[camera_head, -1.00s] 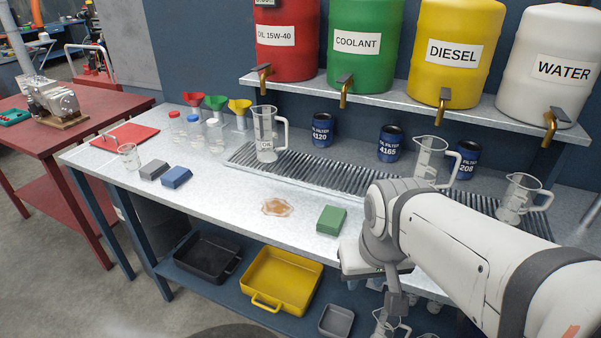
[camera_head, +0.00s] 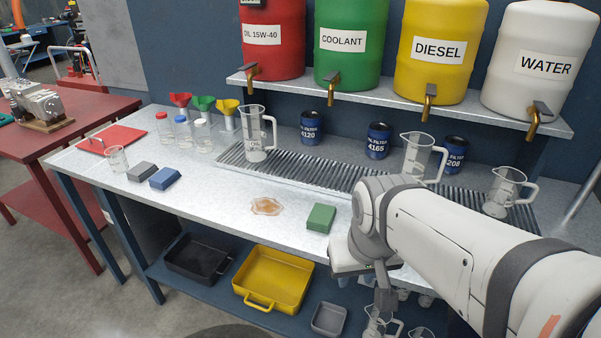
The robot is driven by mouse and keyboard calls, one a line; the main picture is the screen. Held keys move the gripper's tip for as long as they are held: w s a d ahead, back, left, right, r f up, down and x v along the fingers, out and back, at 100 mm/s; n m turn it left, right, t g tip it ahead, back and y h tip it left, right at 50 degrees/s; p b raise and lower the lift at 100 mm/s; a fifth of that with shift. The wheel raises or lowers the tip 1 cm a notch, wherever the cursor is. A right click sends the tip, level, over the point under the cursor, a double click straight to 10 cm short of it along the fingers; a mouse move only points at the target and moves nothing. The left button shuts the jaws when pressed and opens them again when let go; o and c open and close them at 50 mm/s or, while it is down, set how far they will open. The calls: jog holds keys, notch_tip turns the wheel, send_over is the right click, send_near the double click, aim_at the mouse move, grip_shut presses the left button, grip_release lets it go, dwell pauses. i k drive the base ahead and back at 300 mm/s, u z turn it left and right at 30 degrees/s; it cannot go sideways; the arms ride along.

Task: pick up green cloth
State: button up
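The green cloth (camera_head: 321,217) is a small folded block lying on the grey metal bench top (camera_head: 228,205), near its front edge and right of a brown spill (camera_head: 266,206). My arm comes in from the right, and its wrist is just right of the cloth, apart from it. My gripper (camera_head: 384,300) points down in front of the bench's front edge, lower than the cloth. Its fingertips are small and partly lost against the shelf and glassware, so I cannot tell whether it is open.
A blue cloth (camera_head: 165,179) and a grey cloth (camera_head: 142,171) lie to the left. A drip grate (camera_head: 300,170) with clear jugs and oil filters (camera_head: 311,127) runs behind. Drums (camera_head: 356,45) with taps stand above. A yellow tray (camera_head: 273,278) sits on the lower shelf.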

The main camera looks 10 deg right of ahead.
aim_at(321, 218)
jog(key=z, duration=2.35)
jog(key=k, duration=1.2)
jog(key=u, duration=1.85)
jog(key=i, duration=1)
jog(key=u, duration=0.05)
